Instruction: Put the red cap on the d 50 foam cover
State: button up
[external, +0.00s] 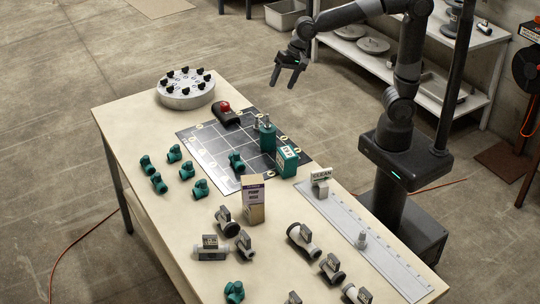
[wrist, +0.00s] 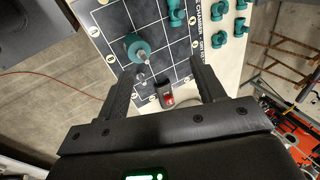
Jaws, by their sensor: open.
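My gripper (external: 284,86) is open and empty, held in the air above the far right side of the table. Its two fingers also show spread apart in the wrist view (wrist: 164,75). A red dome (external: 224,106) sits on a small dark block on the gridded black mat (external: 205,145); it shows between my fingers, well below them, in the wrist view (wrist: 168,97). I cannot tell whether this dome is the red cap or a button. I cannot pick out a d 50 foam cover in either view.
A grey round plate with black knobs (external: 185,97) stands at the far table end. A teal device with metal posts (external: 264,136), a teal box (external: 287,161) and a carton (external: 253,200) stand nearby. Several teal fittings (external: 158,183) and grey valves (external: 210,248) cover the table's left and front.

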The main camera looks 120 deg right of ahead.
jog(key=s+a+f+n+t, duration=0.1)
jog(key=s+a+n, duration=1.6)
jog(key=s+n, duration=0.1)
jog(key=shift+a+f+y, duration=0.2)
jog(key=shift+a+y, duration=0.15)
jog(key=shift+y, duration=0.05)
